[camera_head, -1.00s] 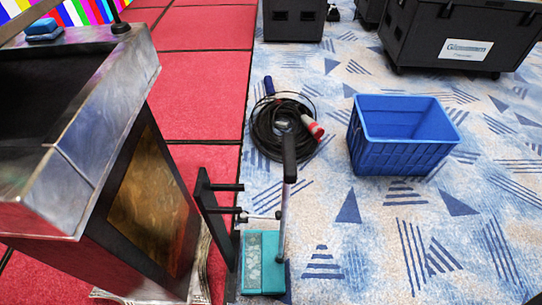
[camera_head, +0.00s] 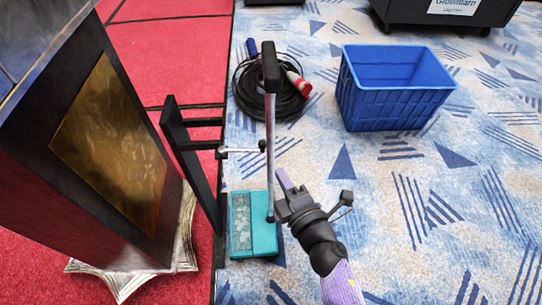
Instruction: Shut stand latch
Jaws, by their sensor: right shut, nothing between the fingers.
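A dark upright stand frame (camera_head: 192,165) with short side bars stands left of centre, by the edge of the red floor. A thin silver rod with a small knob (camera_head: 240,151) reaches from it towards a grey lever post (camera_head: 270,155) topped by a black grip (camera_head: 270,66). The post rises beside a teal box (camera_head: 253,222) at the stand's foot. Which of these parts is the latch, I cannot tell. My right gripper (camera_head: 286,183) is shut and empty, just right of the post's lower part; whether it touches the post is unclear. My left gripper is out of view.
A lectern-like cabinet (camera_head: 60,190) with a bronze panel fills the left. A black cable coil (camera_head: 262,95) lies behind the post. A blue crate (camera_head: 392,98) stands right of it on patterned carpet. A black wheeled case (camera_head: 440,12) is at the back. Carpet at right is clear.

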